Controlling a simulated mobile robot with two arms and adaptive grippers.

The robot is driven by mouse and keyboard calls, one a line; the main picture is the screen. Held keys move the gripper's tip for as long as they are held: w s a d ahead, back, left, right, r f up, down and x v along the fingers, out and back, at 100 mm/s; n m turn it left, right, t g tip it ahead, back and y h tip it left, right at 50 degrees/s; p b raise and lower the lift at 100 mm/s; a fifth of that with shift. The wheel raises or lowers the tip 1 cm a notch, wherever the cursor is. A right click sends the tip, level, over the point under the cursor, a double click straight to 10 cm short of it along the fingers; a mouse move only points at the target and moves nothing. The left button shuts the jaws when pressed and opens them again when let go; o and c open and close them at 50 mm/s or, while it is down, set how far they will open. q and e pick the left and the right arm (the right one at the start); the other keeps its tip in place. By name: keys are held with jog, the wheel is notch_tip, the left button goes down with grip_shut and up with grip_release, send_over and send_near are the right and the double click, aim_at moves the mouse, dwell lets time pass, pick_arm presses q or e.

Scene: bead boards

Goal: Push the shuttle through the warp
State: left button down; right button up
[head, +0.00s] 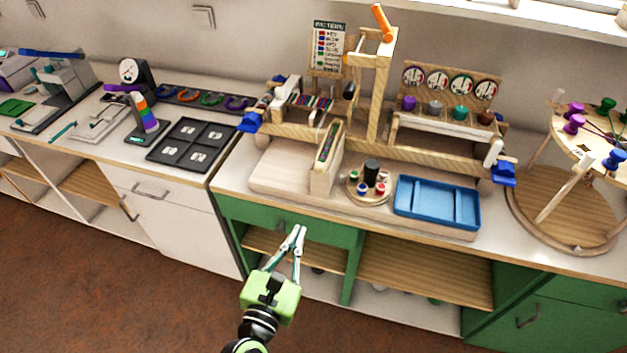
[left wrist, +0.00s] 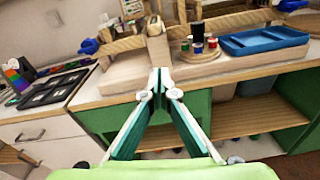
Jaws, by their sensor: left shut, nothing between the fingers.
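My left gripper (head: 298,230) is shut and empty, in front of the green bench's edge and below its top. In the left wrist view the closed fingertips (left wrist: 160,72) point at the bench. A wooden frame stands on the bench with a small patch of coloured threads (head: 312,103), which looks like the warp. A narrow wooden block (head: 326,165) with a dark slotted top stands in front of it, on a pale board (head: 275,170). I cannot tell for sure which part is the shuttle. My right gripper is not in view.
A round tray (head: 355,195) with small spools and a dark cylinder, and a blue tray (head: 437,222), stand right of the block. A tall wooden post (head: 379,95) rises behind. A black panel (head: 192,143) lies left. The floor before the bench is clear.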

aim_at(317, 171)
pick_arm(q)
jog(key=shift+n+t, duration=0.4)
jog(key=shift+n, duration=0.5)
jog(key=r+p+x, duration=0.1)
jog(key=x, duration=0.3)
jog(key=r+p+x, duration=0.1)
jog(key=x, duration=0.3)
jog(key=r+p+x, duration=0.1)
jog(key=x, duration=0.4)
jog(key=shift+w+a+r+p, duration=0.1)
jog(key=shift+a+p, duration=0.15)
jog(key=shift+p, duration=0.05)
jog(key=shift+w+d, duration=0.1)
jog(key=shift+w, duration=0.4)
